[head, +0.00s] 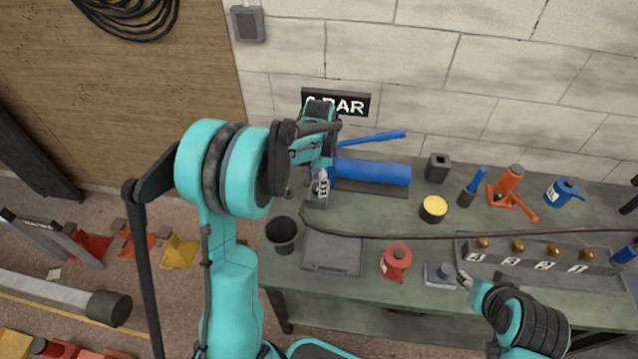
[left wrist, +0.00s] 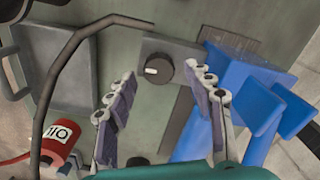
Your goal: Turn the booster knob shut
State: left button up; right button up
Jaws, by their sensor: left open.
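The booster knob (left wrist: 158,68) is a round black knob with a white mark, on the face of a grey block (left wrist: 182,48) in the left wrist view. The white mark points left in that view. The blue booster (head: 372,173) with its raised blue lever (head: 372,138) stands at the back left of the bench. My left gripper (left wrist: 160,72) is open, its fingertips on either side of the knob with gaps showing. In the head view my left gripper (head: 322,184) hides the knob. My right gripper (head: 465,281) is above the bench's front; its jaw gap is unclear.
On the green bench (head: 420,305) are a black cup (head: 282,232), a grey tray (head: 332,252), a red can (head: 396,261), a yellow-topped tin (head: 433,208) and a numbered valve block (head: 530,254). A dark hose (head: 400,236) crosses the bench. A wall sign (head: 352,104) is partly covered by my arm.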

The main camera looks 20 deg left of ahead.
pick_arm(q)
notch_tip(320, 180, up, 11)
dwell(0.3)
jog(key=shift+f, duration=0.15)
dwell(0.3)
